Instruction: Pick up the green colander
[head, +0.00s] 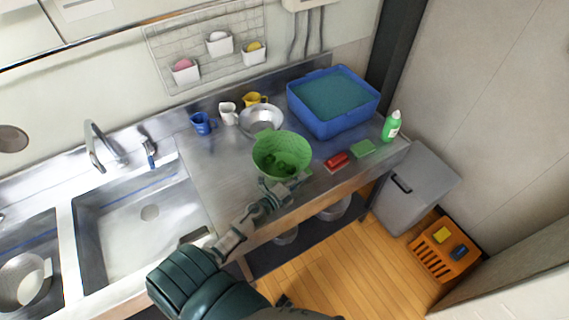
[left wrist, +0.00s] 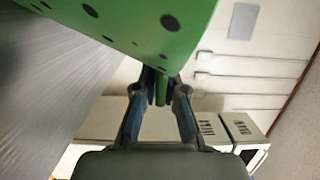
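The green colander (head: 281,150) is at the front of the steel counter, its open top facing up. My left gripper (head: 284,187) is at its near rim. In the left wrist view, the colander's holed green wall (left wrist: 140,22) fills the top. There the left fingers (left wrist: 163,90) are closed in on a narrow green edge of the colander, one finger on each side. I cannot tell whether the colander's base touches the counter. My right gripper is not in view.
A steel bowl (head: 261,118) stands just behind the colander. A blue basin (head: 333,127), a red brush (head: 337,161), a green sponge (head: 362,149) and a green bottle (head: 391,127) are to the right. The sink (head: 145,225) is to the left.

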